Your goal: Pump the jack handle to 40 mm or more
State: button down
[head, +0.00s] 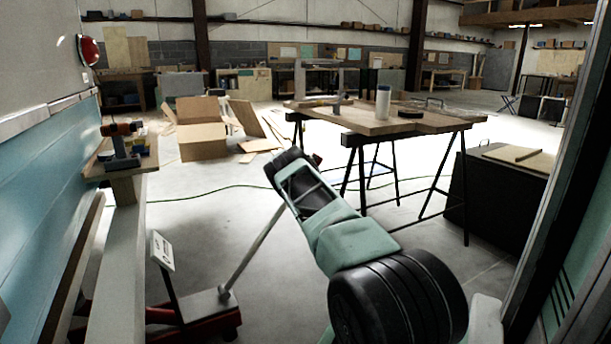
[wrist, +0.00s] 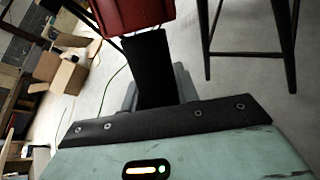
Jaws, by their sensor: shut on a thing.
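The jack (head: 205,305) stands low on the floor at the lower left of the head view, with a red base and a grey block. Its grey jack handle (head: 253,248) slants up to the right from the block and passes behind my arm. My gripper (head: 304,160) is at the raised upper end, shut on the handle's red grip. The red grip (wrist: 130,14) shows at the top of the wrist view, by a black finger of my gripper (wrist: 142,38). Most of the hold is hidden. A small white plate (head: 162,250) stands on a post by the jack; its marks are unreadable.
A trestle table (head: 420,122) with jars and tools stands beyond my gripper, its black legs close by on the right. The camper's blue side (head: 45,170) and a small shelf (head: 95,170) are at left. Open cardboard boxes (head: 203,145) lie behind. A green cord crosses the floor.

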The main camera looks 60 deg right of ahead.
jog(key=shift+s+d+f, duration=0.25)
jog(key=shift+s+f, duration=0.15)
jog(key=shift+s, duration=0.1)
jog(key=c, duration=1.1)
grip_release()
jog(key=shift+d+f, duration=0.2)
jog(key=shift+o, duration=0.2)
jog(key=shift+w+r, duration=0.1)
jog(key=shift+r, duration=0.05)
jog(key=shift+w+a+r, duration=0.1)
jog(key=shift+w+a, duration=0.05)
jog(key=shift+w+a+r, duration=0.1)
jog(key=shift+a+r, duration=0.05)
jog(key=shift+a, duration=0.35)
jog(key=v, duration=1.6)
jog(key=shift+s+p, duration=0.25)
jog(key=shift+p, duration=0.1)
jog(key=shift+a, duration=0.1)
